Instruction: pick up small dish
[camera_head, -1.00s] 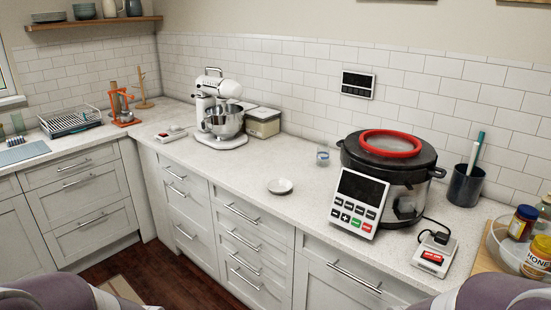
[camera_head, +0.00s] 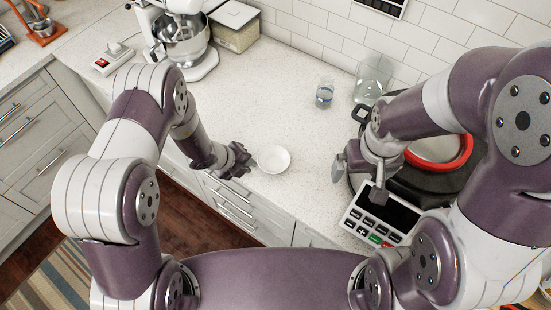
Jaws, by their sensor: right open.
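The small dish (camera_head: 274,159) is a round white shallow bowl, upright on the pale speckled counter (camera_head: 290,198). My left gripper (camera_head: 246,161) is just left of the dish, its fingertips close to the dish's left rim. I cannot tell whether they touch it or how far apart the fingers are. My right gripper (camera_head: 358,178) is open and empty, right of the dish, above the counter beside the keypad panel. My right arm hides part of the cooker.
A keypad panel (camera_head: 376,217) and a dark cooker with a red ring (camera_head: 459,158) stand at the right. A small glass (camera_head: 324,94) and a larger glass jar (camera_head: 371,82) stand behind the dish. A stand mixer (camera_head: 183,38) and a lidded box (camera_head: 234,25) are at the back left.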

